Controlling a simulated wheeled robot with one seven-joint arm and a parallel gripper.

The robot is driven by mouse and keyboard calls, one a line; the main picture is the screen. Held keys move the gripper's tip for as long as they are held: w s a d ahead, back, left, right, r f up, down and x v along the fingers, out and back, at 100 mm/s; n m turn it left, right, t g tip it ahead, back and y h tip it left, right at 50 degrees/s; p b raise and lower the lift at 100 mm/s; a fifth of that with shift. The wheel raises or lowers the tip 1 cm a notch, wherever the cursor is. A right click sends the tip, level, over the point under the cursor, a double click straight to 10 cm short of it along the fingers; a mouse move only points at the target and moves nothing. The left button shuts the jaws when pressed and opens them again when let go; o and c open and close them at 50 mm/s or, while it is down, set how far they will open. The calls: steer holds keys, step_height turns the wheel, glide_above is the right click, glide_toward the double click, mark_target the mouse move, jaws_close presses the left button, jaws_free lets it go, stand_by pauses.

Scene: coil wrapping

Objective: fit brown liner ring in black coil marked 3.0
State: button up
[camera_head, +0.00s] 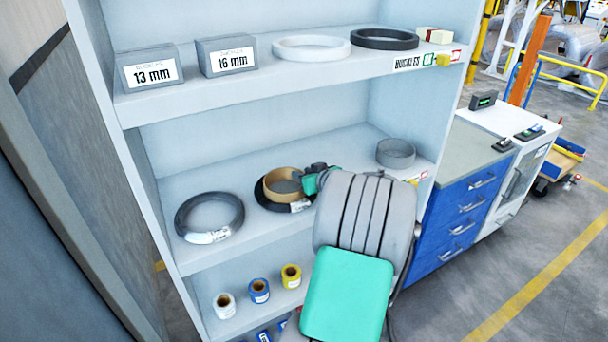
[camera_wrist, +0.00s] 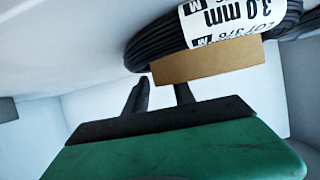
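The brown liner ring (camera_head: 270,190) is in the middle of a black coil (camera_head: 261,197) on the middle shelf in the head view. Its rim stands above the coil; how deep it sits is unclear. In the wrist view the coil (camera_wrist: 155,45) carries a white label (camera_wrist: 232,18) reading 3.0 mm, and the ring's wall (camera_wrist: 208,62) shows beside it. My gripper (camera_head: 309,180) is at the ring's right side. In the wrist view my gripper (camera_wrist: 160,92) has its two fingers apart at the ring's wall. One tip is partly hidden behind the ring.
Another black coil (camera_head: 209,214) lies to the left. A grey ring (camera_head: 396,152) sits at the shelf's right end. The upper shelf (camera_head: 180,102) above holds boxes and two rings. Small spools (camera_head: 259,290) stand on the shelf below. Side walls bound the space.

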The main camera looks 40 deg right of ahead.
steer(key=b+v, duration=0.1)
steer(key=v, duration=0.6)
steer(key=shift+s+a+r, duration=0.1)
steer(key=shift+s+r, duration=0.05)
steer(key=shift+s, duration=0.2)
